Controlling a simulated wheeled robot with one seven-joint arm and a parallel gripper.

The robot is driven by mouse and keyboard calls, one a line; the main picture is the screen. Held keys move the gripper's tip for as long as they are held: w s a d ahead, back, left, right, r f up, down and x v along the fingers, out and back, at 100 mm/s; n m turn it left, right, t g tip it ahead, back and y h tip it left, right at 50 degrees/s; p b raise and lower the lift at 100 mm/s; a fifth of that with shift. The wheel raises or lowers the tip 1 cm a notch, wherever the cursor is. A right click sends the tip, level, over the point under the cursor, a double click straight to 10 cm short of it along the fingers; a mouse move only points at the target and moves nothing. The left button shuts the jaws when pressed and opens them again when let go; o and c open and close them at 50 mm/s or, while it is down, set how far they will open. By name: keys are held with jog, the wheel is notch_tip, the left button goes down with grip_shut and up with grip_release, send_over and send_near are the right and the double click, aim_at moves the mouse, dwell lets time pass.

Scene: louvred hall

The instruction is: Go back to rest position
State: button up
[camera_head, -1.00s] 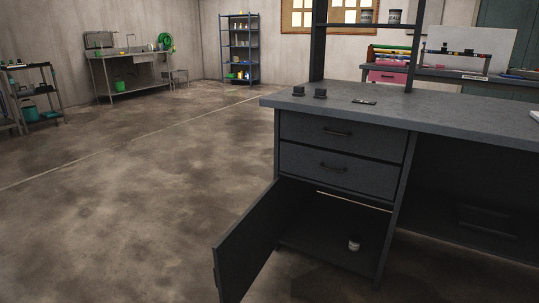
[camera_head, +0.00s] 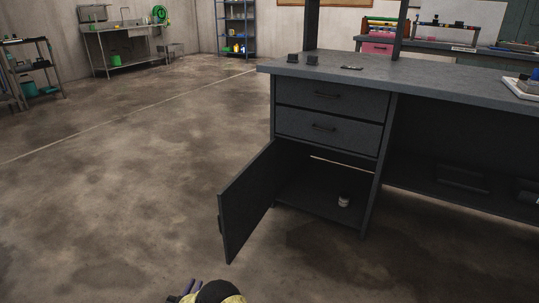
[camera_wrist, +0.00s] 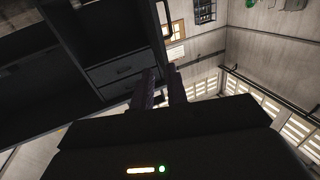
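My gripper (camera_head: 191,290) shows at the bottom edge of the head view, low over the floor and in front of the desk. Only its dark purplish fingers and part of my wrist show there. In the wrist view the two fingers (camera_wrist: 161,88) stand apart with an empty gap between them. They touch nothing that I can see. The grey desk (camera_head: 440,84) has two closed drawers (camera_head: 330,115) and, below them, a cabinet whose door (camera_head: 246,205) hangs open to the left. A small pale can (camera_head: 344,200) stands on the cabinet floor.
Small dark blocks (camera_head: 302,58) and a white tray (camera_head: 524,88) lie on the desktop. A sink bench (camera_head: 130,62) and blue shelf (camera_head: 237,30) stand far off.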

jog(key=w+r+n+g+y+p, duration=0.1)
jog(key=w+r+y, duration=0.25)
jog(key=r, duration=0.25)
jog(key=w+r+n+y+p, duration=0.2)
jog(key=w+r, duration=0.2)
jog(key=r, duration=0.3)
jog(key=w+d+r+n+g+y+p, duration=0.2)
jog(key=d+r+g+y+p, duration=0.15)
jog(key=d+r, duration=0.65)
jog(key=s+d+r+g+h+p, duration=0.1)
jog(key=s+d+r+g+h, duration=0.15)
jog(key=s+d+r, duration=0.5)
jog(key=s+d+r+g+h+p, duration=0.1)
jog(key=s+d+r+g+p, duration=0.2)
jog(key=d, duration=0.7)
jog(key=s+d+r+m+g+h+p, duration=0.1)
jog(key=s+d+r+g, duration=0.1)
jog(key=s+d, duration=0.6)
jog(key=s+d+r+m+g+h, duration=0.1)
jog(key=s+d+g, duration=0.3)
jog(key=s, duration=0.7)
notch_tip(320, 180, up, 38)
jog(key=t+p, duration=0.1)
jog(key=p, duration=3.7)
jog(key=shift+s+d, duration=0.2)
jog(key=shift+d, duration=0.2)
